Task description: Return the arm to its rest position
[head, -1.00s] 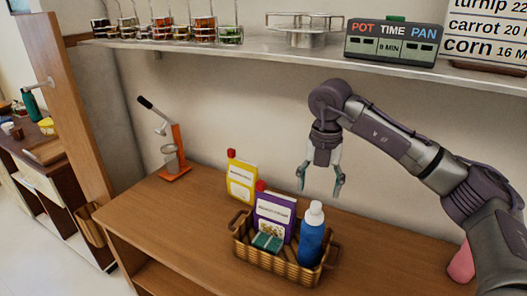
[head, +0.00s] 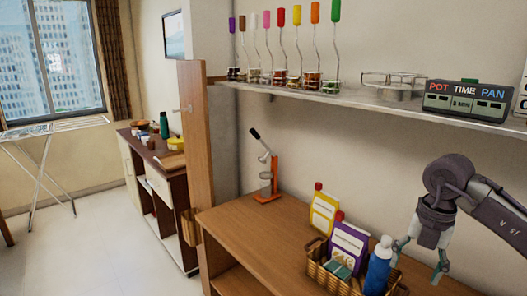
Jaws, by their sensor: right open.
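My right gripper (head: 421,261) is at the lower right of the head view, pointing down with its two fingers apart and nothing between them. It is in the air to the right of a wicker basket (head: 328,281) on the wooden counter (head: 243,224). The basket holds a purple carton (head: 347,245), a blue bottle with a white cap (head: 378,268) and a small teal item (head: 341,269). In this view the gripper's left finger is close to the bottle. My left gripper is not in view.
A yellow carton (head: 323,212) stands behind the basket. An orange lever press (head: 268,178) stands on the counter's left part. A wall shelf (head: 340,97) above carries jars with ladles, a metal rack (head: 392,85) and a timer sign (head: 467,101). Open floor (head: 100,240) lies at left.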

